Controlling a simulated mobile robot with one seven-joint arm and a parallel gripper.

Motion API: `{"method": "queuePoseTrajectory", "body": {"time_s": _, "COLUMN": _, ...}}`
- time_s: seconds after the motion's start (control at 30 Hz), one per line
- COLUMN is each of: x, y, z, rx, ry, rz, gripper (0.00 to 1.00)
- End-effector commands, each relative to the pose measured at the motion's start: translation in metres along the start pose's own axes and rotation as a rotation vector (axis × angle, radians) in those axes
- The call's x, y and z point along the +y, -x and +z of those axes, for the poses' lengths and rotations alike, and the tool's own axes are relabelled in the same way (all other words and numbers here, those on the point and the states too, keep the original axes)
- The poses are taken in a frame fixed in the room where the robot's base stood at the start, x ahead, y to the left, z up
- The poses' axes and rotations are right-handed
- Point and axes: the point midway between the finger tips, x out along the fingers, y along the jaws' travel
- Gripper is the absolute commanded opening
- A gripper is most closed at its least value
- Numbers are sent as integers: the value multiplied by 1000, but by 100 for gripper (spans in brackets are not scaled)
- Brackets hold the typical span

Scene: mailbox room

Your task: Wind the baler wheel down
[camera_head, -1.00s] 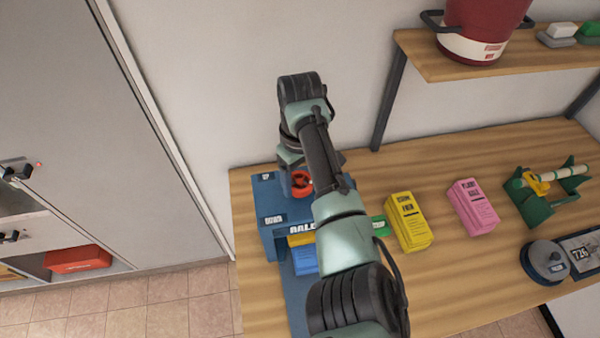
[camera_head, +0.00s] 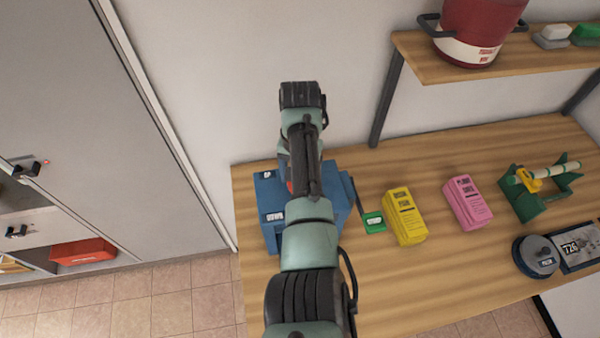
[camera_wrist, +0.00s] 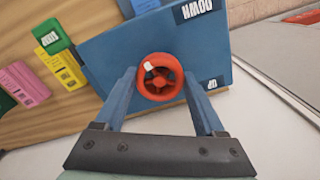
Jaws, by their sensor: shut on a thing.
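The blue baler (camera_head: 268,195) stands at the left end of the wooden table, with an UP label at its back and a DOWN label nearer the front. It also shows in the wrist view (camera_wrist: 110,55), with its labels upside down. Its red wheel (camera_wrist: 160,91) has spokes and a small white mark near the upper left of the hub. My gripper (camera_wrist: 160,74) is shut on the wheel, one finger on each side of it. In the head view my arm covers most of the baler's front, and only a sliver of the wheel (camera_head: 290,187) shows.
A green block (camera_head: 374,222), a yellow block (camera_head: 404,217) and a pink block (camera_head: 467,203) stand to the right of the baler. Farther right are a green stand (camera_head: 530,205) and a grey round weight (camera_head: 537,257). A shelf (camera_head: 480,62) with a red pot (camera_head: 480,25) hangs above.

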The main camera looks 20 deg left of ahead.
Motion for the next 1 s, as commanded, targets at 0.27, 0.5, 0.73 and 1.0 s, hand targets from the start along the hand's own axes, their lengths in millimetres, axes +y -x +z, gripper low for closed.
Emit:
{"method": "queuePoseTrajectory", "body": {"time_s": 0.27, "x": 0, "y": 2, "z": -1, "rx": 4, "ry": -263, "rz": -1, "gripper": 16}}
{"method": "queuePoseTrajectory", "body": {"time_s": 0.5, "x": -1, "y": 3, "z": -2, "rx": 6, "ry": -489, "rz": -1, "gripper": 16}}
{"method": "queuePoseTrajectory", "body": {"time_s": 0.73, "x": -1, "y": 3, "z": -2, "rx": 7, "ry": -692, "rz": -3, "gripper": 16}}
{"method": "queuePoseTrajectory", "body": {"time_s": 1.0, "x": 0, "y": 3, "z": -2, "rx": 8, "ry": -869, "rz": -2, "gripper": 16}}
